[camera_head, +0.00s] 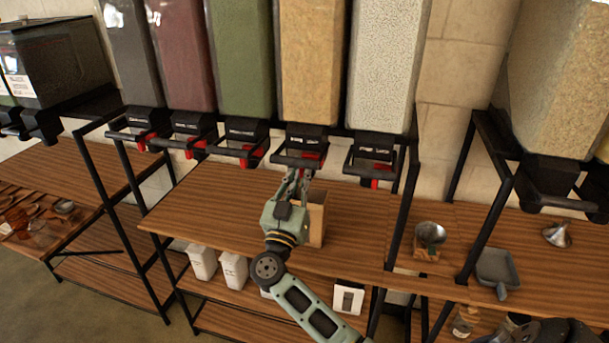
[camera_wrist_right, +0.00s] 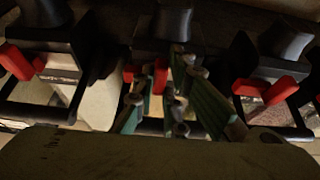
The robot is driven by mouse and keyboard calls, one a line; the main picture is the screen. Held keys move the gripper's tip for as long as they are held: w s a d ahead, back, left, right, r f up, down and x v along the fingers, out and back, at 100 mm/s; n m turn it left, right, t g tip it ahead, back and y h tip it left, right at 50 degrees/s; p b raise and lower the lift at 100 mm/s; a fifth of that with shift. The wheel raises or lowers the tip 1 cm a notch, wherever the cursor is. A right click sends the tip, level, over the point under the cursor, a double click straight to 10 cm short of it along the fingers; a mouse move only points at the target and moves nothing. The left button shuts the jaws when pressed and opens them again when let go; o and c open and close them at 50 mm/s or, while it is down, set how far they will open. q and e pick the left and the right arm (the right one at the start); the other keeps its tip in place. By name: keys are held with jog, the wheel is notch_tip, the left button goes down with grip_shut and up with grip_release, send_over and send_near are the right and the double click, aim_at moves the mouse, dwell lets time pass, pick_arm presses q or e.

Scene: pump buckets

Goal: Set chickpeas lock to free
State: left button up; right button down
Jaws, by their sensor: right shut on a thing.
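A tall bin of tan grains (camera_head: 308,60), which looks like the chickpeas, hangs in the middle row; its label is too small to read. Under it is a black dispenser (camera_head: 302,140) with a bar handle and a red lock (camera_head: 310,157). My right gripper (camera_head: 300,178) reaches up from below to this dispenser. In the right wrist view its green fingers (camera_wrist_right: 172,92) are closed around the red lock (camera_wrist_right: 161,74), partly hiding it. The lock's exact position is hard to tell.
Similar dispensers with red locks flank it closely, a green bin (camera_head: 240,55) left and a pale bin (camera_head: 385,65) right. A brown box (camera_head: 316,220) stands on the wooden shelf (camera_head: 190,215) behind my arm. White packages (camera_head: 234,268) sit below.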

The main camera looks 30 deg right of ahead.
jog(key=shift+w+a, duration=0.55)
jog(key=shift+w, duration=0.05)
jog(key=c, duration=2.1)
grip_release()
jog(key=o, duration=0.3)
jog(key=shift+w+a, duration=0.15)
jog(key=shift+w, duration=0.05)
jog(key=shift+s, duration=0.1)
jog(key=v, duration=1.2)
